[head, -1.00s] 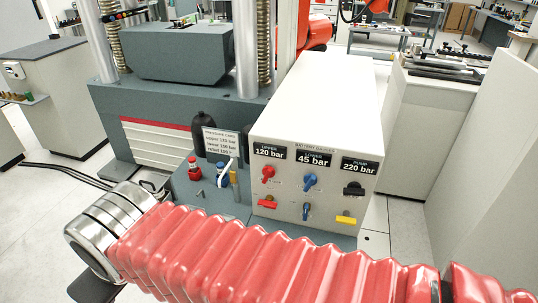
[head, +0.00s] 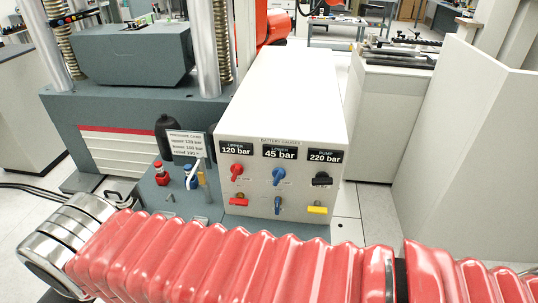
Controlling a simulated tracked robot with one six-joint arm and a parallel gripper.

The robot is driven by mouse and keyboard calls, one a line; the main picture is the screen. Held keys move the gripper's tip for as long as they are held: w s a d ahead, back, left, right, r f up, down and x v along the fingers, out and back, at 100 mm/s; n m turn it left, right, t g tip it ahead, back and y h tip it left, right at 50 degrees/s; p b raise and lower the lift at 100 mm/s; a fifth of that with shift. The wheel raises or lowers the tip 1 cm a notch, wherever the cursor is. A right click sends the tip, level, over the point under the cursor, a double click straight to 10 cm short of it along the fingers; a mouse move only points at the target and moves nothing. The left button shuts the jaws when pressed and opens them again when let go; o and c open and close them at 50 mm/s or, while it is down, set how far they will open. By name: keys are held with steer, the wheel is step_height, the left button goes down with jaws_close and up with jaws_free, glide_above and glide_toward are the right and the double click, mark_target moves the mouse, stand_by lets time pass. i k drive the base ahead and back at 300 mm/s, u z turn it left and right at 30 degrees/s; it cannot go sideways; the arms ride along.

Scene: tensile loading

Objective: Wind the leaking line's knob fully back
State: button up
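The white gauge cabinet (head: 290,105) stands in the middle. Its displays read UPPER 120 bar (head: 236,148), LOWER 45 bar (head: 279,152) and PUMP 220 bar (head: 323,156). Below them are a red knob (head: 236,170), a blue knob (head: 279,175) and a black knob (head: 322,180). A lower row has a red handle (head: 238,202), an upright blue handle (head: 278,206) and a yellow handle (head: 317,210). My red-sleeved arm crosses the foreground in front of the cabinet. My gripper is out of view.
A pressure card (head: 187,145) with small, blurred print stands left of the cabinet. A red button (head: 161,175) and a blue-and-white lever (head: 192,176) sit on the grey base beside it. The testing frame (head: 110,115) stands behind left. Floor shows to the right.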

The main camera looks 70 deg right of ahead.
mark_target(278, 173)
steer(key=z, duration=3.6)
